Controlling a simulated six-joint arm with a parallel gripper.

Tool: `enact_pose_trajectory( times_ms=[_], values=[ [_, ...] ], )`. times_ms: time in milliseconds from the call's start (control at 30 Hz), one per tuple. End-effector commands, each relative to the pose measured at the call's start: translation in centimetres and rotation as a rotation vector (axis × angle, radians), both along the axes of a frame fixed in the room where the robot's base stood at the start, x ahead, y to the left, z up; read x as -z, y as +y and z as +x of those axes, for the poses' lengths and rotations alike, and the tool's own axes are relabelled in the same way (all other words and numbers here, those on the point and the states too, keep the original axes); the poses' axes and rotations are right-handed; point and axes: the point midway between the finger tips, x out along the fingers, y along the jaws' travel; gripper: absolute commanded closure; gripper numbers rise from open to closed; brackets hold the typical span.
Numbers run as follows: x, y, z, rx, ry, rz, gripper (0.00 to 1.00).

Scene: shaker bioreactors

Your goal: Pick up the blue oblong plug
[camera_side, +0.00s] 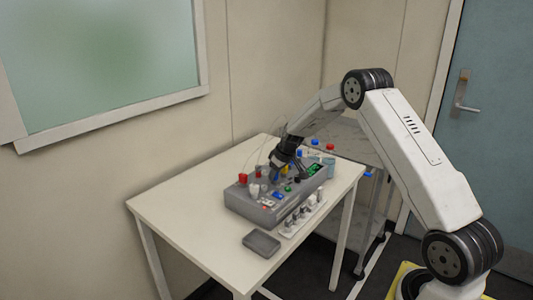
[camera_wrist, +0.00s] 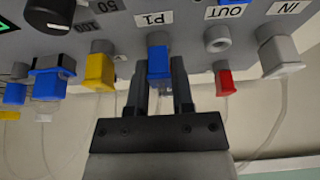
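A blue oblong plug (camera_wrist: 158,66) sits in the face of the grey device under the label "P1" in the wrist view. My gripper (camera_wrist: 160,75) has its two dark fingers on either side of this plug. Whether they press on it or stand slightly apart I cannot tell. In the side view my gripper (camera_side: 282,158) reaches down at the back of the grey device (camera_side: 240,201) on the table and hides the plug there. Another blue plug (camera_wrist: 48,84), with a wider flange, sits at the left in the wrist view.
A yellow plug (camera_wrist: 99,72) is left of my fingers. A red plug (camera_wrist: 225,82) and a pale grey plug (camera_wrist: 279,58) are to the right. Thin tubes hang around them. A small grey tray (camera_side: 261,243) lies on the table (camera_side: 185,215), whose front left is clear.

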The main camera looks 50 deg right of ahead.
Motion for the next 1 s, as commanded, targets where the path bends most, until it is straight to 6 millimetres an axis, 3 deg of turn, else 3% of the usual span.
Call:
enact_pose_trajectory(
  times_ms=[567, 833, 1000],
  values=[
    [-0.6, 0.0, 0.0, 0.000, -0.001, 0.000, 1.00],
    [-3.4, 0.0, 0.0, -0.001, -0.002, -0.001, 1.00],
    [-5.0, 0.5, -1.4, 0.000, -0.001, 0.000, 1.00]
  ],
)
